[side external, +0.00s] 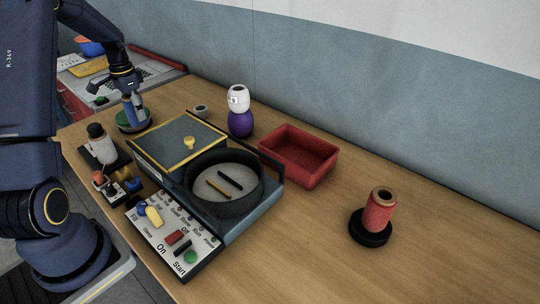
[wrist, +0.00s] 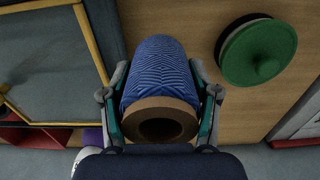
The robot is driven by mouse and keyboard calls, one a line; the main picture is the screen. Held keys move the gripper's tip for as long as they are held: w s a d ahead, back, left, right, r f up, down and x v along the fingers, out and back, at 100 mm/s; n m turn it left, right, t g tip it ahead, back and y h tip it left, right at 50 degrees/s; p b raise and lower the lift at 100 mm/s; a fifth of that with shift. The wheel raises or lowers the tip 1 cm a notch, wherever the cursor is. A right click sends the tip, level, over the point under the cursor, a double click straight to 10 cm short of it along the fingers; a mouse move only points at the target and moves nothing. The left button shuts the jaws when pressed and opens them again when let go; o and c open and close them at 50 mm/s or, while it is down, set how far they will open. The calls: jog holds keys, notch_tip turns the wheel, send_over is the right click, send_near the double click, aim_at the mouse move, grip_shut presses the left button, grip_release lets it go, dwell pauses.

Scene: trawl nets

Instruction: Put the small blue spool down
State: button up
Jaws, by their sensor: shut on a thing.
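The small blue spool (wrist: 158,75) shows large in the wrist view, with blue ribbed thread and a brown end ring around a dark hole. My gripper (wrist: 160,100) is shut on it, with one finger on each side. In the side external view my gripper (side external: 133,98) is at the back left of the table, beside the machine, and the blue spool (side external: 138,113) shows small below it. The gap between the spool and the table cannot be told.
A green lid-like disc (wrist: 256,52) lies beside the spool. A machine with a round pan (side external: 223,205), a red tray (side external: 300,160), a white and purple jar (side external: 240,120) and a red spool on a black base (side external: 378,213) stand on the table. The table's right front is clear.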

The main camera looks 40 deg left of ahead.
notch_tip(320, 180, down, 9)
jog(key=shift+a+f, duration=0.1)
jog(key=shift+a, duration=0.05)
dwell(0.4)
jog(key=shift+f, duration=0.15)
jog(key=o, duration=1.2)
jog(key=shift+o, duration=0.2)
